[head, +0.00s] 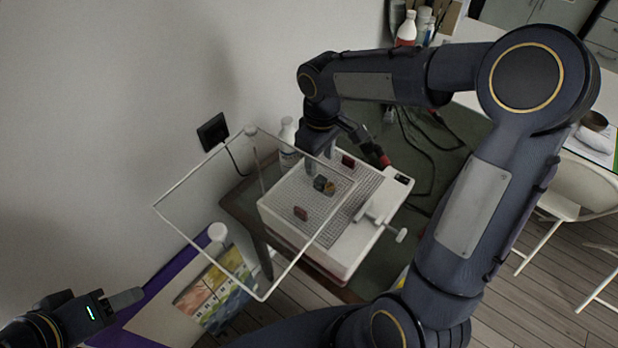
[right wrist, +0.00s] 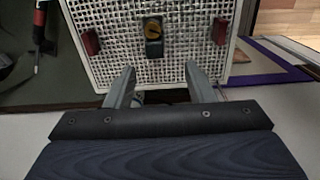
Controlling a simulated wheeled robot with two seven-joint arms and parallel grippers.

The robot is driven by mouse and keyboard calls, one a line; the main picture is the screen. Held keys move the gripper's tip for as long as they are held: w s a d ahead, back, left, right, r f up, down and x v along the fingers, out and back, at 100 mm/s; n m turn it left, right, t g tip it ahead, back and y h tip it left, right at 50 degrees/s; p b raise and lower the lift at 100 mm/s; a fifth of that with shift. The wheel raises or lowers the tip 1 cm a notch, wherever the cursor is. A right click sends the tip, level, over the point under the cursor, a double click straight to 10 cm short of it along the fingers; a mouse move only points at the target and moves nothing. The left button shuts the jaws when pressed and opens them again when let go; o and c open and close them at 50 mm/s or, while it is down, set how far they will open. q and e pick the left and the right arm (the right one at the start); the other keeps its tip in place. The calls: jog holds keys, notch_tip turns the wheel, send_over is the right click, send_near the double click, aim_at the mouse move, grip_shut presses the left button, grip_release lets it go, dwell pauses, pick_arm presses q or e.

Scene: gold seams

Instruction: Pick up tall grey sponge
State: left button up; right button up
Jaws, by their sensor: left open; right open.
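A small dark grey block, which looks like the tall grey sponge (head: 319,183), stands on the white grid plate (head: 285,195) of a white machine. My left gripper (head: 125,298) is open at the lower left, far from the machine.
Red blocks (head: 348,161) (head: 301,213) stand on the plate either side of the sponge. A clear, white-framed panel (head: 205,182) rises in front of the plate at the left. A white bottle (head: 288,131) stands behind the machine. A white lever (head: 385,220) is at its right.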

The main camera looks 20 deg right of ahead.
notch_tip(320, 180, down, 3)
jog(key=shift+d+r+b, duration=0.1)
jog(key=shift+d+b, duration=0.05)
jog(key=shift+b, duration=0.8)
jog(key=f+b, duration=0.2)
jog(key=f, duration=0.1)
jog(key=f+b, duration=0.1)
jog(key=f, duration=0.1)
jog(key=shift+w+d+b, duration=0.2)
jog(key=shift+w+b, duration=0.1)
jog(key=shift+b, duration=0.1)
jog(key=shift+r, duration=0.15)
jog(key=c, duration=1.1)
